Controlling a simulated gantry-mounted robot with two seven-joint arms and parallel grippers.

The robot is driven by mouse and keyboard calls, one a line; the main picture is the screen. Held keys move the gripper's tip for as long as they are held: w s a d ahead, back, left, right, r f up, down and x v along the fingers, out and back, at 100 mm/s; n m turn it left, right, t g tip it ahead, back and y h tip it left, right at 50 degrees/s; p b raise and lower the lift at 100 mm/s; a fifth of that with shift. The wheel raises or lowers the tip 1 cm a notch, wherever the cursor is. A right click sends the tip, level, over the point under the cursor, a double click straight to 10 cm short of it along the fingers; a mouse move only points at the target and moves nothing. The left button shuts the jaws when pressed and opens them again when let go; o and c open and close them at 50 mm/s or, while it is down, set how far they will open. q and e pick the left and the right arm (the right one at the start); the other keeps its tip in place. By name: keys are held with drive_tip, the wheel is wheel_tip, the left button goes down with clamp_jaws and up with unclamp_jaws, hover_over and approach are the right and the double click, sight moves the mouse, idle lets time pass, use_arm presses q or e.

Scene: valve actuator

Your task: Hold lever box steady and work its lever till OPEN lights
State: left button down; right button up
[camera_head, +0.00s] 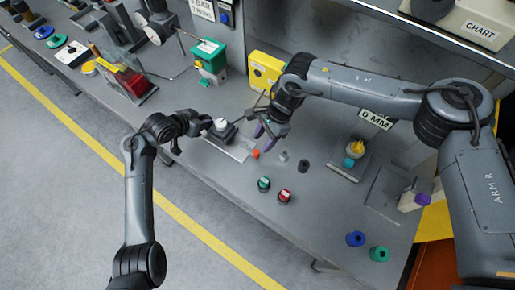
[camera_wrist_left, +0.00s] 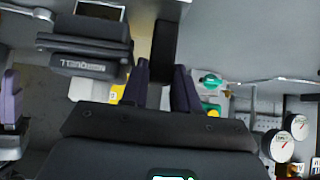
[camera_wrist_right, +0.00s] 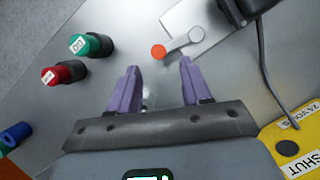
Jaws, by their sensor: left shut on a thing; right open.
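The lever box (camera_head: 221,129) is a small dark block with a pale top on a light plate (camera_head: 236,150). My left gripper (camera_head: 207,124) is shut on it; in the left wrist view a dark piece (camera_wrist_left: 165,45) sits between the purple fingers. The lever, with an orange knob (camera_head: 255,154), sticks out toward my right gripper; its grey arm (camera_wrist_right: 180,43) shows in the right wrist view. My right gripper (camera_wrist_right: 158,82) is open and empty, with the knob just beyond its fingertips. A yellow box (camera_head: 265,70) bears a SHUT label (camera_wrist_right: 302,163) and a dark round lamp (camera_wrist_right: 288,148).
A green button (camera_head: 264,183) and a red button (camera_head: 285,196) stand on the bench in front. Blue (camera_head: 355,239) and teal (camera_head: 380,254) knobs lie near the front right edge. A green box (camera_head: 209,55) stands behind the lever box. A cable (camera_wrist_right: 268,70) runs to the yellow box.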

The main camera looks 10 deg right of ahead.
sight(257, 150)
drive_tip(key=shift+x, duration=3.05)
clamp_jaws()
